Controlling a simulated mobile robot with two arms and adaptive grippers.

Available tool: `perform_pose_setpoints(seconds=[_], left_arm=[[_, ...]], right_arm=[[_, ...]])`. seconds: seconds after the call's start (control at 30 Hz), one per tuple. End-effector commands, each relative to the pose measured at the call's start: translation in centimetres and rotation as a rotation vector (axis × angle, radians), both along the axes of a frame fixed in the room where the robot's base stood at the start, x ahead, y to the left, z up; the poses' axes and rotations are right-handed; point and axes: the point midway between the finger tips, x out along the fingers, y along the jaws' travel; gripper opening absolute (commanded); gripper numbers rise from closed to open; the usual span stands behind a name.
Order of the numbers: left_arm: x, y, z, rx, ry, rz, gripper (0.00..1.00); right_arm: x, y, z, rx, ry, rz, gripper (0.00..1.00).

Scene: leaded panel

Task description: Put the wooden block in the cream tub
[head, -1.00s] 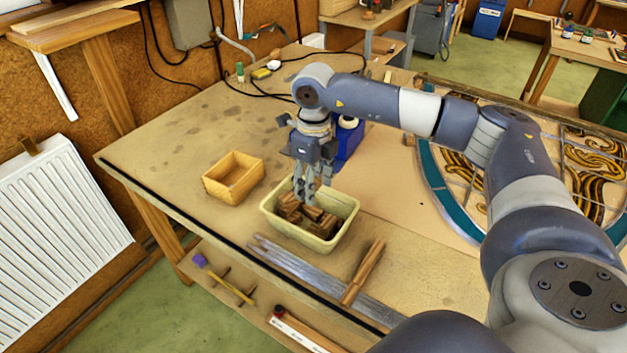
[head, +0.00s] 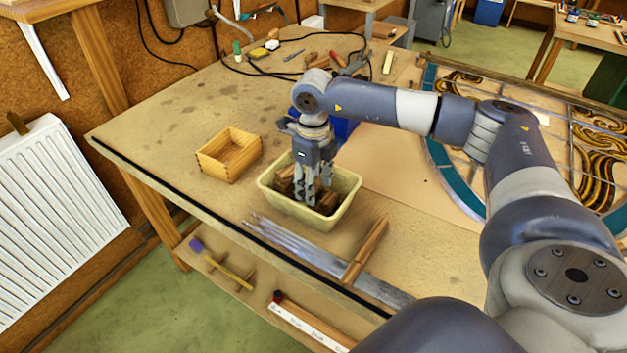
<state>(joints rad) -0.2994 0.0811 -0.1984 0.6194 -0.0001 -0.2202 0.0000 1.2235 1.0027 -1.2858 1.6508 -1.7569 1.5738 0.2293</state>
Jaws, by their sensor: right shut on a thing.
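The cream tub (head: 289,211) stands on the workbench in the middle of the head view, with several brown wooden blocks (head: 328,203) inside. My right gripper (head: 310,199) points straight down into the tub, its fingertips below the rim among the blocks. It is shut on a wooden block, which is mostly hidden by the fingers and hard to tell from the blocks around it. My left gripper is out of view.
A small open wooden box (head: 241,163) stands left of the tub. Metal strips (head: 300,248) and a wooden-handled tool (head: 365,250) lie in front. A blue container (head: 346,130) is behind my gripper, and the leaded panel (head: 445,185) lies to the right.

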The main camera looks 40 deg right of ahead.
Motion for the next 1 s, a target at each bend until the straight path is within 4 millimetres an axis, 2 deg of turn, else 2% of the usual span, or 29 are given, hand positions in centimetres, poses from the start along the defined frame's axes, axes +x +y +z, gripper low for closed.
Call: perform_pose_setpoints(seconds=[0.47,0.5,0.6,1.0], left_arm=[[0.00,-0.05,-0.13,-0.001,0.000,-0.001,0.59],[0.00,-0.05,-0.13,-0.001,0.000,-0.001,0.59],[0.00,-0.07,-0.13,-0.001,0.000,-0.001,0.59],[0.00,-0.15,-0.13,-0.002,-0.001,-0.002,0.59]], right_arm=[[0.01,0.03,-0.15,0.000,0.000,0.000,0.34],[0.01,0.03,-0.15,0.000,0.000,0.000,0.51],[0.01,0.03,-0.15,0.000,0.000,0.001,0.72],[0.01,0.03,-0.15,0.000,0.000,0.001,0.72]])
